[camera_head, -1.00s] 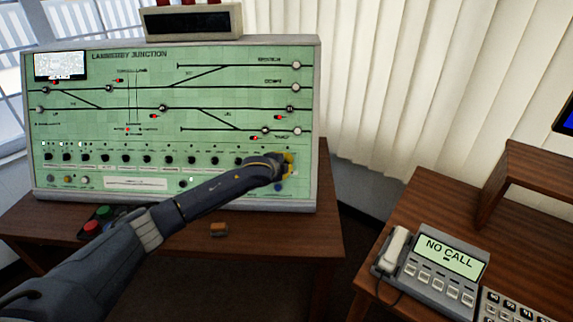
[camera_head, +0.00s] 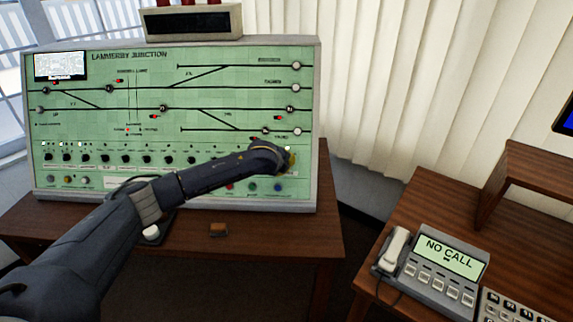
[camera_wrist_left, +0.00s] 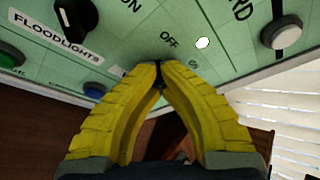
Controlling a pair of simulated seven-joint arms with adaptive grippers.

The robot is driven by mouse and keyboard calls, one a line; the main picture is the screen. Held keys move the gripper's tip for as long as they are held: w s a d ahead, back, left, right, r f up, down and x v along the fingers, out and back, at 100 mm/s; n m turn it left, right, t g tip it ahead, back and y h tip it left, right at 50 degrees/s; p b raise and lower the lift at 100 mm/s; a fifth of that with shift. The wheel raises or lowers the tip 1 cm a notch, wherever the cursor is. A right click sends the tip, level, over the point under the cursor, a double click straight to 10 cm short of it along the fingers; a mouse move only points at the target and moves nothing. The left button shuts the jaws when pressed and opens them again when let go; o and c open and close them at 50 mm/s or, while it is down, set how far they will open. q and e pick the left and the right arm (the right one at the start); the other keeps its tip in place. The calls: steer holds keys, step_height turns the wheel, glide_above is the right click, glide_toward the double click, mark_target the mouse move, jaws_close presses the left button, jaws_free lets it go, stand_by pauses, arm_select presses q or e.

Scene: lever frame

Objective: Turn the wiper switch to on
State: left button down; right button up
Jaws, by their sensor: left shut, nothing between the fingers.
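The green control panel (camera_head: 215,75) stands on the wooden desk. My left arm reaches across it, and the yellow left gripper (camera_head: 290,160) is at its lower right part. In the left wrist view the gripper (camera_wrist_left: 160,72) is shut and empty, its fingertips close to the panel face just below an "OFF" label. I cannot tell whether they touch. The wiper switch cannot be made out; the fingers may hide it. A lit white lamp (camera_wrist_left: 203,43) shows right of the fingertips. The black floodlights knob (camera_wrist_left: 75,20) is to the left.
A blue button (camera_wrist_left: 95,90) and a green button (camera_wrist_left: 10,56) sit low on the panel. A round grey knob (camera_wrist_left: 282,32) is at the upper right. A telephone (camera_head: 435,262) stands on the separate right-hand desk. Floor space lies between the desks.

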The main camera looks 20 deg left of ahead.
arm_select(q)
steer(key=shift+d+f, duration=0.1)
stand_by(0.3)
steer(key=c, duration=1.6)
jaws_free()
steer(key=o, duration=0.5)
steer(key=v, duration=1.2)
